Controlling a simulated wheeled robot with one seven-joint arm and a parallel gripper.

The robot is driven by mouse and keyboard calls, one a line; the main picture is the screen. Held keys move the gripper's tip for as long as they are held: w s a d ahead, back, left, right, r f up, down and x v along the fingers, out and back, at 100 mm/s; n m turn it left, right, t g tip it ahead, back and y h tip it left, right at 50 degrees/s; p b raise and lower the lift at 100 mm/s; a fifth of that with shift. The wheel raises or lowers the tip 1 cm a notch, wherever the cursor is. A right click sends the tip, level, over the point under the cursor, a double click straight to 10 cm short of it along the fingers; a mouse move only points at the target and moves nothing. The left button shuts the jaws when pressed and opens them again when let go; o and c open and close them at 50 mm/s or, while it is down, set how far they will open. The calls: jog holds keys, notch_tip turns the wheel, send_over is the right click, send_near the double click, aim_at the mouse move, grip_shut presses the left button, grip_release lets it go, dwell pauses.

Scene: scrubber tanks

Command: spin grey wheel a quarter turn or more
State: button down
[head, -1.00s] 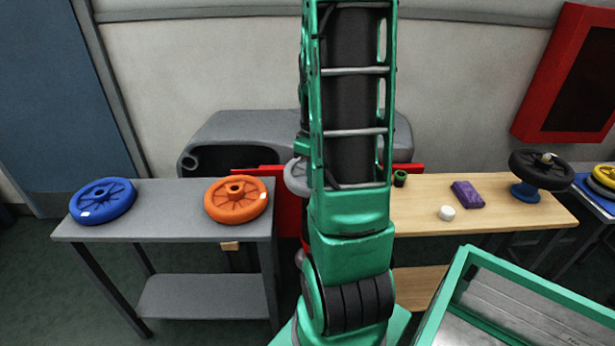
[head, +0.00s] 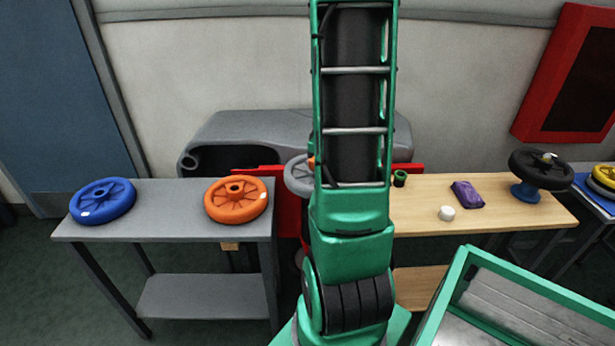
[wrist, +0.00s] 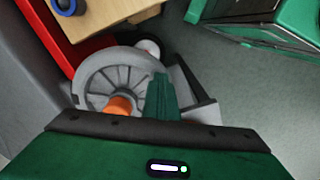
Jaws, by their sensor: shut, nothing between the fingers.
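The grey wheel (head: 298,176) shows in part at the left edge of my arm in the head view. A small orange knob (head: 311,162) shows at its upper right. In the wrist view the spoked grey wheel (wrist: 93,80) is at left of centre, with the orange knob (wrist: 119,105) at its near side. My gripper (wrist: 163,94) is shut and empty, with its green fingers just right of the knob and over the wheel's right side. I cannot tell whether the fingers touch the wheel or knob. My arm hides the gripper in the head view.
A grey table (head: 160,228) at left holds a blue wheel (head: 103,201) and an orange wheel (head: 237,200). A wooden table (head: 510,221) at right holds a purple block (head: 467,194), a white piece (head: 447,213) and a dark wheel (head: 541,170). A green-framed bin (head: 459,275) stands near right.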

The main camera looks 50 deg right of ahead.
jog(key=shift+s+d, duration=0.3)
jog(key=shift+d, duration=0.05)
jog(key=shift+s+d, duration=0.2)
jog(key=shift+d, duration=0.35)
jog(key=shift+s+d, duration=0.15)
jog(key=shift+d, duration=0.35)
jog(key=shift+s+d, duration=0.15)
jog(key=shift+d, duration=0.9)
jog(key=shift+r, duration=0.1)
notch_tip(320, 180, up, 7)
